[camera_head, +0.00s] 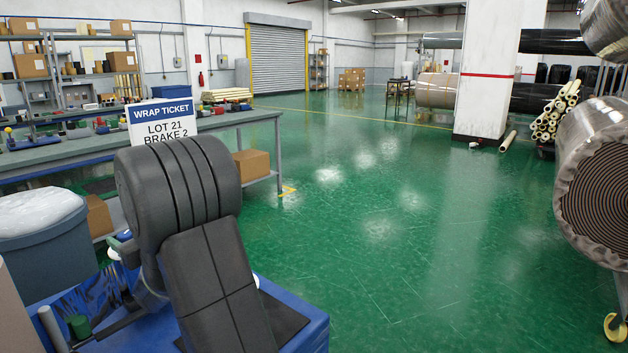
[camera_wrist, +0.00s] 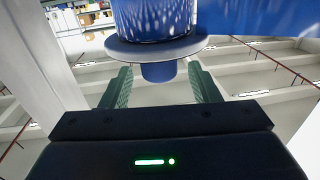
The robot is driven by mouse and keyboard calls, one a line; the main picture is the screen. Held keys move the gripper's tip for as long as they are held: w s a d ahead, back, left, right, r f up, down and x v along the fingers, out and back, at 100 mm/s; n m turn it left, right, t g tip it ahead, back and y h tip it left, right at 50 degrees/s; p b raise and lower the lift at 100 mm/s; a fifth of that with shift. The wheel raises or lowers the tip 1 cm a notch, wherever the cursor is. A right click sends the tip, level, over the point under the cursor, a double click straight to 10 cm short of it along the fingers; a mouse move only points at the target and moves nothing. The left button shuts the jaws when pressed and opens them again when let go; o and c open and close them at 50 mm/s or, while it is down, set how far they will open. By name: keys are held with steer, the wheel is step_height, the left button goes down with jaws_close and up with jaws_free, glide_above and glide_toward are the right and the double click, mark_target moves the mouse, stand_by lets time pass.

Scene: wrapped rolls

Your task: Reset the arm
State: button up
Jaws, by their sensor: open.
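My gripper (camera_wrist: 160,68) shows in the wrist view with its two green fingers spread apart and nothing clamped between them. A blue cylinder with a wide grey-blue flange (camera_wrist: 155,46) and a short blue stub fills the upper middle of that view. The stub shows between the fingers, with a gap on each side; I cannot tell how far away it is. The wrist view is tilted steeply, with ceiling beams behind. In the head view my dark grey arm is folded up close in front, and my gripper cannot be made out there.
A "WRAP TICKET" sign (camera_head: 161,120) shows behind my arm. A long workbench (camera_head: 225,121) with tools stands at left, a blue-grey bin (camera_head: 40,245) nearer. A large wrapped roll (camera_head: 598,185) is at right, near a white pillar (camera_head: 488,75). The green floor (camera_head: 390,240) between is clear.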

steer(key=p+x, duration=0.1)
steer(key=x, duration=0.3)
steer(key=shift+w+r, duration=0.15)
steer(key=shift+g+p, duration=0.3)
steer(key=shift+p, duration=0.15)
steer(key=shift+r+n+g+y+p, duration=0.1)
steer(key=shift+n+g+y+p, duration=0.2)
steer(key=shift+n+p, duration=0.1)
steer(key=v, duration=1.4)
steer(key=a+m+t+h+p, duration=0.1)
steer(key=m+t+h, duration=0.1)
steer(key=t, duration=0.1)
steer(key=s+a+r+m+t+h+p, duration=0.1)
steer(key=a+m+t+h, duration=0.1)
steer(key=t, duration=0.1)
steer(key=a+r+m+t+h+p, duration=0.1)
steer(key=a+m+t+h, duration=0.1)
steer(key=t, duration=0.1)
steer(key=shift+s+a+r+m, duration=0.1)
steer(key=shift+s+r+m, duration=0.1)
steer(key=shift+m, duration=0.2)
steer(key=shift+h, duration=0.3)
